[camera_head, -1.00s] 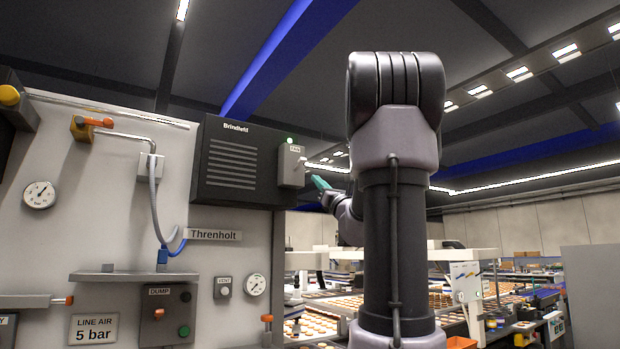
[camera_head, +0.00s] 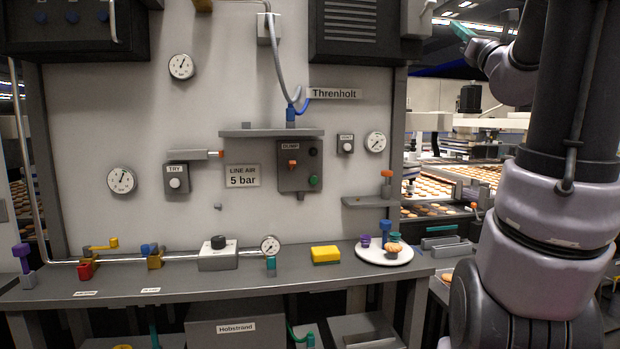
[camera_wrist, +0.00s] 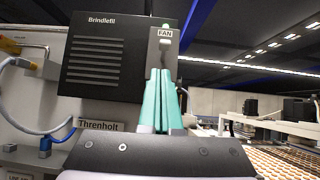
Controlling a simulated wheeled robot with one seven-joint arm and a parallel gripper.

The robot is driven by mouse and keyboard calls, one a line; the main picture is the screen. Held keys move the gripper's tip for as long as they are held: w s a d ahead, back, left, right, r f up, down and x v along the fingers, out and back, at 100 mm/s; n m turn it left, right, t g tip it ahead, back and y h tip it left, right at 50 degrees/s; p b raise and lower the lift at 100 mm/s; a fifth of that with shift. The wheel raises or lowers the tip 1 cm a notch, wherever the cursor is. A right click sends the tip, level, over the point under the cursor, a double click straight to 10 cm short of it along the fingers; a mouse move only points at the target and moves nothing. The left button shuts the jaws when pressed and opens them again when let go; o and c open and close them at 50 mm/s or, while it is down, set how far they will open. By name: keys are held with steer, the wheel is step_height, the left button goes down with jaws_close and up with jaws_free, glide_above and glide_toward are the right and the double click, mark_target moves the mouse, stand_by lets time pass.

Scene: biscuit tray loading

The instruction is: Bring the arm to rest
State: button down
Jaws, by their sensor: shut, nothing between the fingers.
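My gripper (camera_wrist: 162,74) has teal fingers, pressed together with nothing between them. In the wrist view they point up in front of the fan control box (camera_wrist: 165,44), which hangs at the right side of the dark Brindlefil unit (camera_wrist: 105,60). I cannot tell whether the fingertips touch the box. In the head view only the teal tip of my gripper (camera_head: 463,30) shows, at the upper right, just right of the partly cropped fan box (camera_head: 417,18). My arm stands raised along the right edge of that view.
A grey wall panel carries gauges (camera_head: 182,66), a dump box (camera_head: 299,166) and a small shelf (camera_head: 270,132). The bench (camera_head: 150,288) below holds valves, a yellow sponge (camera_head: 325,254) and a white plate (camera_head: 372,257). Biscuit conveyors (camera_head: 470,178) run behind my arm.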

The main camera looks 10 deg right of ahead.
steer(key=a+f+n+g+y, duration=0.3)
steer(key=a+n+y, duration=0.15)
steer(key=a, duration=0.25)
steer(key=a+f+n+g+y, duration=0.25)
steer(key=a+n+y, duration=0.2)
steer(key=a, duration=0.25)
steer(key=s+a+f+n+g, duration=0.6)
steer(key=a+f+n+g, duration=0.3)
steer(key=a+f, duration=0.25)
steer(key=s+d+f+n+g+h, duration=0.3)
steer(key=s+f+n+g+h, duration=0.1)
steer(key=s+f+n+h, duration=0.4)
steer(key=shift+s+f+n+h, duration=0.3)
steer(key=shift+s+f+n, duration=0.65)
steer(key=shift+f+n, duration=1.6)
steer(key=shift+d+f, duration=0.1)
